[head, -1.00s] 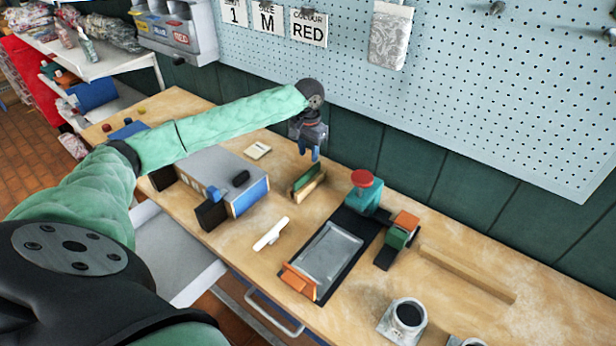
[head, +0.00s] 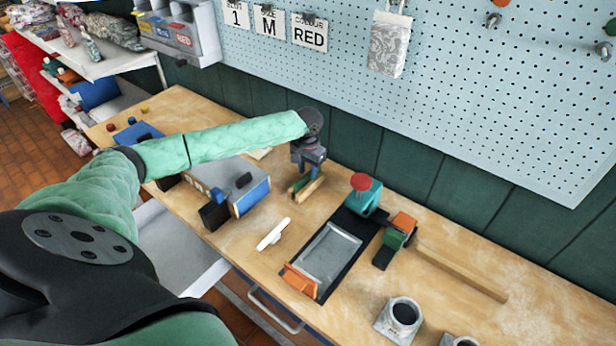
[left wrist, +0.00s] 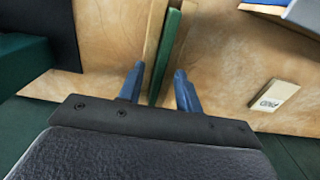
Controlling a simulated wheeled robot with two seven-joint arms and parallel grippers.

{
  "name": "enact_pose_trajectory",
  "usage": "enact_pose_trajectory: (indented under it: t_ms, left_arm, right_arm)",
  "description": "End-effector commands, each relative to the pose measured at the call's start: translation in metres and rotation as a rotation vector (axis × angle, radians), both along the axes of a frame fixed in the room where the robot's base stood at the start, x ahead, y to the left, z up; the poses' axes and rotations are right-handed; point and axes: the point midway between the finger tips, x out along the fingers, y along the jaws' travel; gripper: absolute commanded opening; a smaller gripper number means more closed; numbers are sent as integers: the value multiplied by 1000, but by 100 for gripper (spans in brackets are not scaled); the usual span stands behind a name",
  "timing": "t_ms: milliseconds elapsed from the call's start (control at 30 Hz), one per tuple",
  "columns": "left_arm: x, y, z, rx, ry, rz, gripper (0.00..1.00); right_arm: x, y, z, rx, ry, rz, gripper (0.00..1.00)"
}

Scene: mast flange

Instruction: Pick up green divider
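The green divider (head: 299,185) stands on edge in a small wooden holder (head: 309,190) on the workbench. In the left wrist view the green divider (left wrist: 164,56) shows as a narrow green strip beside light wood strips. My left gripper (head: 304,172) is low over the holder, pointing down. In the left wrist view its two blue fingers (left wrist: 160,82) are apart, with the divider's end in the gap between them. I see no firm contact with either finger. My right gripper is not in view.
A grey and blue box (head: 245,190) stands to the left of the holder. A teal block with a red knob (head: 361,188) stands to its right, by a dark mat with a clear tray (head: 328,261). A white handle-like piece (head: 273,234) lies in front. The pegboard wall is behind.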

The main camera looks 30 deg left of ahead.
Motion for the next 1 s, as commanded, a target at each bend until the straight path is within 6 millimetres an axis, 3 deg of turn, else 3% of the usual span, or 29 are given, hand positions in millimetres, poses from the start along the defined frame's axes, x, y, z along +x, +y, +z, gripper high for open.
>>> enact_pose_trajectory:
  t_ms: [333,533,1000]
  left_arm:
    - [0,0,-6,1,-1,-1,35]
    - [0,0,-5,1,-1,-1,0]
    - [1,0,0,0,-3,0,0]
  right_arm:
    - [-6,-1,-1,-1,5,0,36]
    - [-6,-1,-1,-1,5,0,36]
    - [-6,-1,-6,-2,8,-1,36]
